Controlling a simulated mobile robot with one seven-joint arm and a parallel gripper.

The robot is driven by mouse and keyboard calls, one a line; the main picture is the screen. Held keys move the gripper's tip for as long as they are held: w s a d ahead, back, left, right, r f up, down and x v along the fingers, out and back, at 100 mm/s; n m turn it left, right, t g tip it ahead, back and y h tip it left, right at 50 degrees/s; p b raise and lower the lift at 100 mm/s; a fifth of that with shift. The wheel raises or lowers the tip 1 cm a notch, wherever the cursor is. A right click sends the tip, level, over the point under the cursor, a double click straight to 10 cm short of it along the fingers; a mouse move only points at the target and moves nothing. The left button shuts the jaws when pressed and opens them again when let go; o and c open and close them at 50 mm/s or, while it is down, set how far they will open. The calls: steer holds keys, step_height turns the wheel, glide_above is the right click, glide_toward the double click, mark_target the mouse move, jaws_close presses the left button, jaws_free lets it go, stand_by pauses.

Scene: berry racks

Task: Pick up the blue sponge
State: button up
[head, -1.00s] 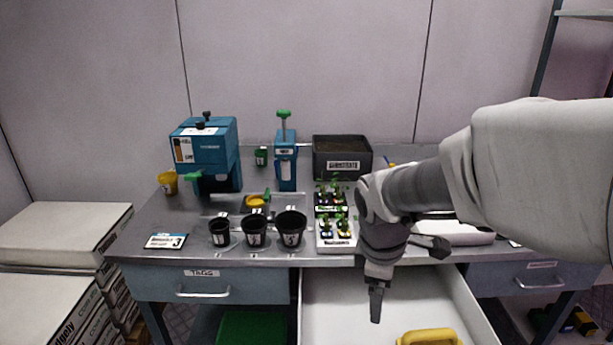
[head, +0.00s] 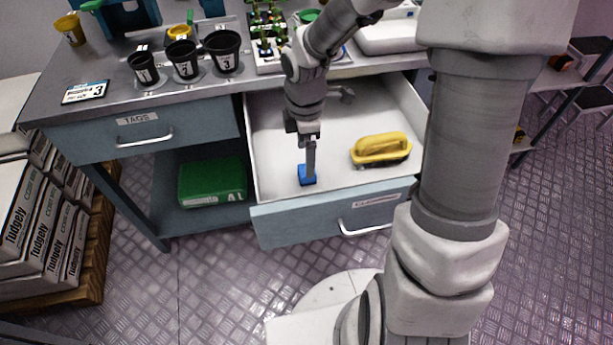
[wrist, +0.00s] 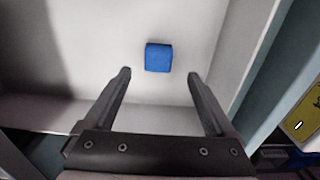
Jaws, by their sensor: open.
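The blue sponge (head: 307,175) is a small block lying on the white floor of the open drawer (head: 276,150), near its front left. In the wrist view the sponge (wrist: 158,57) lies ahead of the fingertips, roughly centred between the two fingers but beyond them. My gripper (wrist: 158,80) is open and empty. In the head view my gripper (head: 310,150) points down into the drawer over the sponge and partly covers it. I cannot tell from the head view how high the fingertips are above it.
A yellow-handled brush (head: 381,148) lies in the drawer right of my gripper. The drawer walls and front panel (head: 335,215) surround the space. Black pots (head: 222,50) stand on the bench above. A green box (head: 212,181) sits on the shelf below left.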

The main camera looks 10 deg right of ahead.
step_height(320, 180, down, 7)
steer(key=b, duration=0.3)
steer(key=shift+w+d+r, duration=0.1)
steer(key=shift+w+d, duration=0.05)
steer(key=shift+r, duration=0.1)
jaws_close()
steer(key=shift+r+p, duration=0.4)
steer(key=shift+r, duration=0.15)
steer(key=r, duration=0.1)
steer(key=r+p, duration=0.2)
steer(key=r, duration=0.1)
steer(key=shift+d, duration=0.35)
steer(key=s+d+r+p, duration=0.4)
steer(key=s+d+r, duration=0.1)
steer(key=d, duration=0.4)
steer(key=shift+s+d+r, duration=0.15)
steer(key=shift+d+r, duration=0.25)
steer(key=shift+r, duration=0.05)
